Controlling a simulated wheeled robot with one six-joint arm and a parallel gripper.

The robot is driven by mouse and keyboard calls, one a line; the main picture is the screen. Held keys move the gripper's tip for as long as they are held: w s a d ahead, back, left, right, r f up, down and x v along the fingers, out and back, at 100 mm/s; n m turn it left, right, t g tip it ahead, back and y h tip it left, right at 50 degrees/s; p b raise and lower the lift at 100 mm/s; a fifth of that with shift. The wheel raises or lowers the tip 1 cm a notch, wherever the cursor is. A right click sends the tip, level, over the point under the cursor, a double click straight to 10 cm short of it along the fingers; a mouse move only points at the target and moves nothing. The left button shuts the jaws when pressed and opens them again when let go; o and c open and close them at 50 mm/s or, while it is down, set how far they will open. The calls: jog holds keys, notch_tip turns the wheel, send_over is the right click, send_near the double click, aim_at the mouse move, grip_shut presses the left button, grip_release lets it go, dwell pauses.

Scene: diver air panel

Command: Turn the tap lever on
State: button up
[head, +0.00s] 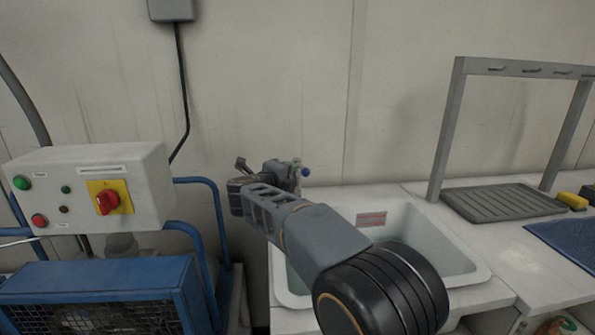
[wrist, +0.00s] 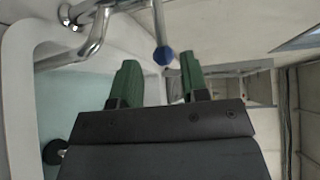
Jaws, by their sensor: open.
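The chrome tap (wrist: 97,30) shows at the top left in the wrist view, with its curved spout over the sink. Its lever has a blue end (wrist: 163,56), which also shows in the head view (head: 305,172) just right of my wrist. My gripper (wrist: 158,62) is open, with green fingers pointing toward the lever. In the wrist view the blue end appears between the two fingertips, close to them; I cannot tell whether it lies within the gap or beyond. In the head view my arm hides most of the tap and the fingers.
The white sink (head: 478,277) lies below my arm in the counter. A grey rack (head: 450,130) and a ribbed drain mat (head: 500,202) stand to its right. A control box (head: 100,180) with a red switch and a blue-framed machine (head: 100,290) are at left. A wall is close behind.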

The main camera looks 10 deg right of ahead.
jog(key=shift+v, duration=2.9)
